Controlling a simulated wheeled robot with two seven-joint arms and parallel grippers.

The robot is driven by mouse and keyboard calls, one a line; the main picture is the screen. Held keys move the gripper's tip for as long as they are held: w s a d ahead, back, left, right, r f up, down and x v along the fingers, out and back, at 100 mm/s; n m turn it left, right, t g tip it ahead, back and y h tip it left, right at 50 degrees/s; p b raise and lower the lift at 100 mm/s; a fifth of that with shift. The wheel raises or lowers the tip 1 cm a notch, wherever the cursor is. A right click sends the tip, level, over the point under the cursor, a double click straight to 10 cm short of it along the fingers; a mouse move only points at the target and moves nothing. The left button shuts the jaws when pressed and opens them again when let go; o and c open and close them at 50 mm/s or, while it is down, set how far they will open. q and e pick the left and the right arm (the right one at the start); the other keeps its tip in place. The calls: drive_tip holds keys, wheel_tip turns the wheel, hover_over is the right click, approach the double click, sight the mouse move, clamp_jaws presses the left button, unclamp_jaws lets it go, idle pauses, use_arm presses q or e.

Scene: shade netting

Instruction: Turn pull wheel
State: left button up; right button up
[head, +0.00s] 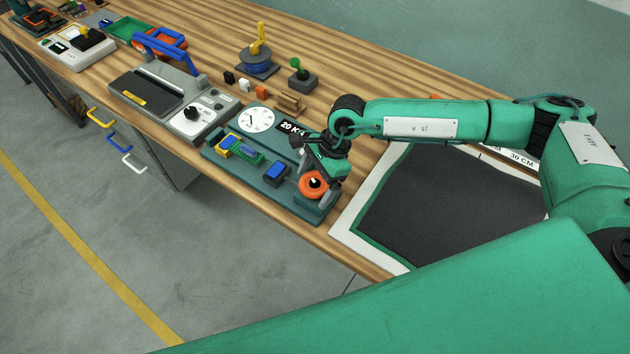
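An orange wheel (313,187) with a dark centre sits at the near right end of a dark teal device board (243,175) on the wooden bench. The board also carries a round white dial (256,120), a blue and green clamp-like part (240,150), a dark block with a blue top (276,173) and a label reading 20 K. My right gripper (322,180) points down at the wheel, with its fingers around or just above the rim. I cannot tell whether the fingers touch the wheel or how wide they stand. My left gripper is not in view.
A grey machine (190,110) with a blue handle stands left of the board. A dark netting sheet (440,205) in a white frame lies to the right. Small blocks, a green-knobbed joystick (300,72) and a yellow-levered device (258,58) stand behind. The bench's front edge is close to the wheel.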

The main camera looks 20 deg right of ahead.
idle(0.3)
drive_tip(key=shift+d+r, duration=0.15)
drive_tip(key=shift+r, duration=0.2)
drive_tip(key=s+b+v, duration=0.1)
drive_tip(key=b+v, duration=0.3)
drive_tip(key=v, duration=0.9)
drive_tip(key=shift+w, duration=0.5)
idle(1.0)
